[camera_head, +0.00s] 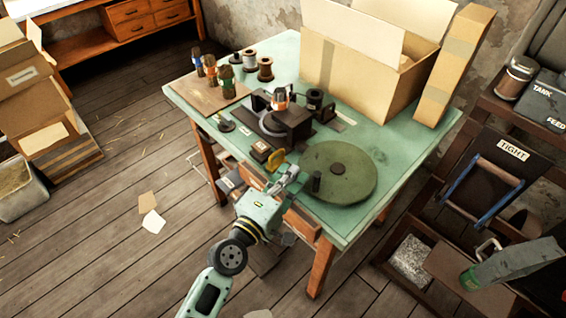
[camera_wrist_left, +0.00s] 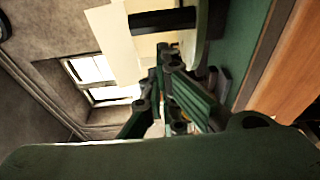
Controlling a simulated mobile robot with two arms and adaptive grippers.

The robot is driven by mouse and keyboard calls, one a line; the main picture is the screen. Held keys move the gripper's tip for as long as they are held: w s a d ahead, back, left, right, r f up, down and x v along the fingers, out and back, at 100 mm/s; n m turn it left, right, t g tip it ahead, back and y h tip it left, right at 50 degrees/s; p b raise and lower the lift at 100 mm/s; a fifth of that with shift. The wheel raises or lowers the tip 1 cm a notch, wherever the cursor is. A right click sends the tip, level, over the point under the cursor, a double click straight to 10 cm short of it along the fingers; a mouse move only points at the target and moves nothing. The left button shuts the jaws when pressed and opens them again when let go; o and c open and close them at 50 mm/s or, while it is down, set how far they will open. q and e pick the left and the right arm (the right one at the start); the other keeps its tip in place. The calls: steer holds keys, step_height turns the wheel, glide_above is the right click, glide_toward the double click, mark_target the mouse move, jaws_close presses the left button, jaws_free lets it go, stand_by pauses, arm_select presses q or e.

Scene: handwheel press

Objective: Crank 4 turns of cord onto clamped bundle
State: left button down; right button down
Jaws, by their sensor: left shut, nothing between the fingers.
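A large green handwheel (camera_head: 350,160) lies flat near the table's front right, with a dark upright crank knob (camera_head: 316,183) at its left rim. My left gripper (camera_head: 287,180) is shut and empty, just left of the knob and close to it; I cannot tell whether they touch. Its fingers (camera_wrist_left: 172,105) also show in the left wrist view. The dark press (camera_head: 290,122) stands behind, with an orange-banded bundle (camera_head: 280,98) upright in it. A dark spool (camera_head: 314,98) stands right of the bundle. Any cord on the bundle is too small to tell. My right gripper is out of view.
A yellow disc (camera_head: 277,160) and a small labelled block (camera_head: 261,150) stand by the table's front edge. A large open carton (camera_head: 350,75) fills the back right.

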arm_select(q)
steer(key=shift+s+d, duration=0.1)
steer(key=shift+s, duration=0.15)
steer(key=shift+s+d, duration=0.1)
steer(key=shift+s, duration=0.15)
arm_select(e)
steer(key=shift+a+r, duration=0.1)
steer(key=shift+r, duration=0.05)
arm_select(q)
steer(key=shift+s, duration=0.1)
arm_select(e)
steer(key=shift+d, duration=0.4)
arm_select(q)
steer(key=shift+f, duration=0.1)
